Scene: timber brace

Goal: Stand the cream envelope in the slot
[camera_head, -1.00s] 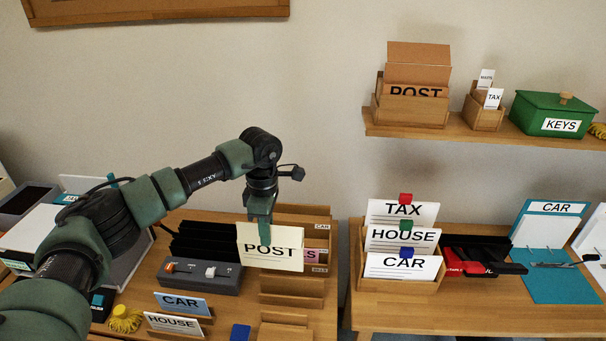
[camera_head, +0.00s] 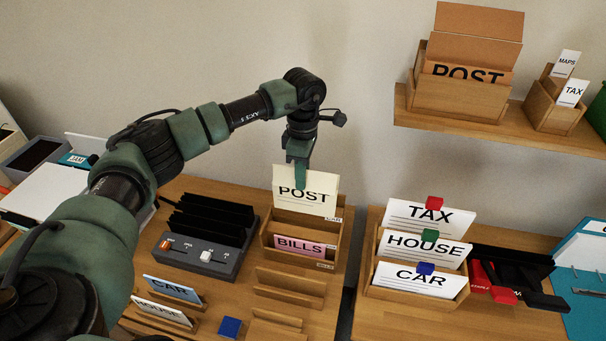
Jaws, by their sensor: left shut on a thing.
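The cream envelope (camera_head: 316,204), marked POST, is upright with a slight tilt in the picture. My left gripper (camera_head: 300,178) is shut on its top edge. The envelope is at the rear part of a wooden sorter (camera_head: 266,238), behind the pink BILLS envelope (camera_head: 299,246). Its lower edge is near a rear divider; I cannot tell whether it is inside a slot or just above. The sorter has small labels on its right ends. My right gripper is not in view.
A black rack on a grey switch box (camera_head: 205,257) stands left of the sorter. CAR (camera_head: 173,289) and HOUSE cards stand at the front left, near a blue block (camera_head: 230,327). Another sorter (camera_head: 372,292) with TAX, HOUSE and CAR cards is at right. A shelf (camera_head: 400,104) is above.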

